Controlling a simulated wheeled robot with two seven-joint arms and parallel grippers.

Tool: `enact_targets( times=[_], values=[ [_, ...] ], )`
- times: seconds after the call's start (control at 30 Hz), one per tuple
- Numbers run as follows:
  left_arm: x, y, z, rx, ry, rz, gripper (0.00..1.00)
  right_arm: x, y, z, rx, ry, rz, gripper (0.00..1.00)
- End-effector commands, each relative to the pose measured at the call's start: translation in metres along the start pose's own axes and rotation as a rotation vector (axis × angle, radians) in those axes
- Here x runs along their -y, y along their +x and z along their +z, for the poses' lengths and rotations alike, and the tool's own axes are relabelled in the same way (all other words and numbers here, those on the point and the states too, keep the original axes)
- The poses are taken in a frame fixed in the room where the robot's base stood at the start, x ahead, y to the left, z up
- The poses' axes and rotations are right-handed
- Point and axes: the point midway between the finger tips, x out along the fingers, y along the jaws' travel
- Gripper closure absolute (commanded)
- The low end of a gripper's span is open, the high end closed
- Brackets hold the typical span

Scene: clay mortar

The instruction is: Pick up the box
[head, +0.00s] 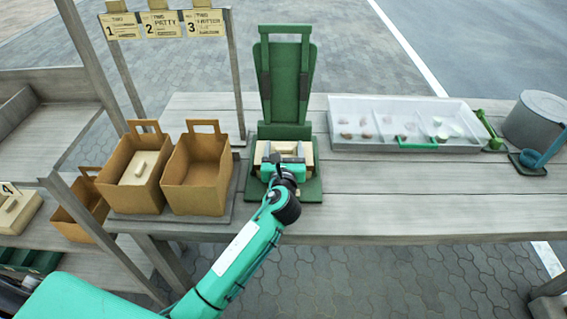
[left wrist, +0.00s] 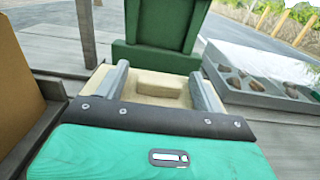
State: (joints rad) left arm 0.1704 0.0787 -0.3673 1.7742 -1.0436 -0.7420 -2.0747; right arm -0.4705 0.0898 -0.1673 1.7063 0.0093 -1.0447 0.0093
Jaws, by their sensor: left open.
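A cream box (head: 307,153) sits on the base of the green stand (head: 312,187) at the middle of the table. In the left wrist view the box (left wrist: 150,101) has a raised block (left wrist: 160,84) on its top. My left gripper (head: 284,156) is open over the box, one finger on each side of the raised block. Gaps show between the block and both fingers. The gripper hides the box's near part in both views. My right gripper is not in view.
Two brown open boxes (head: 197,178) stand left of the stand, one holding a cream piece (head: 139,172). A white tray (head: 350,143) with small items lies right. A grey pot (head: 537,118) stands far right. The front right tabletop (head: 430,195) is clear.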

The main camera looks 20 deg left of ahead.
Motion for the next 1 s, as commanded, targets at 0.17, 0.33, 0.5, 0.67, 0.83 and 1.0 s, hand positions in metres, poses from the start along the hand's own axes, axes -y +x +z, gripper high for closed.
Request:
enact_targets(
  times=[0.17, 0.33, 0.5, 0.67, 0.83, 1.0],
  values=[
    [0.0, 0.0, 0.0, 0.0, 0.0, 0.0, 0.41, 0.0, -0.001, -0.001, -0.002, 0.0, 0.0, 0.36],
    [0.0, -0.001, 0.0, 0.0, 0.0, 0.0, 0.74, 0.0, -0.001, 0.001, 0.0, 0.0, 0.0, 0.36],
    [0.0, -0.001, 0.0, 0.001, 0.0, 0.0, 0.99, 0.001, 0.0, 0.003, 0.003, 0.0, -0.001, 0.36],
    [0.0, -0.001, 0.001, 0.001, 0.0, 0.0, 0.99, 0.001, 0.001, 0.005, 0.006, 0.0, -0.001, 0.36],
    [0.0, 0.0, 0.008, 0.002, -0.001, 0.001, 0.99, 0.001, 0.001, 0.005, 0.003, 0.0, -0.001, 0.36],
    [0.0, 0.0, 0.029, 0.004, -0.001, 0.001, 0.99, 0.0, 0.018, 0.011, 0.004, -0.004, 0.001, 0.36]
  ],
)
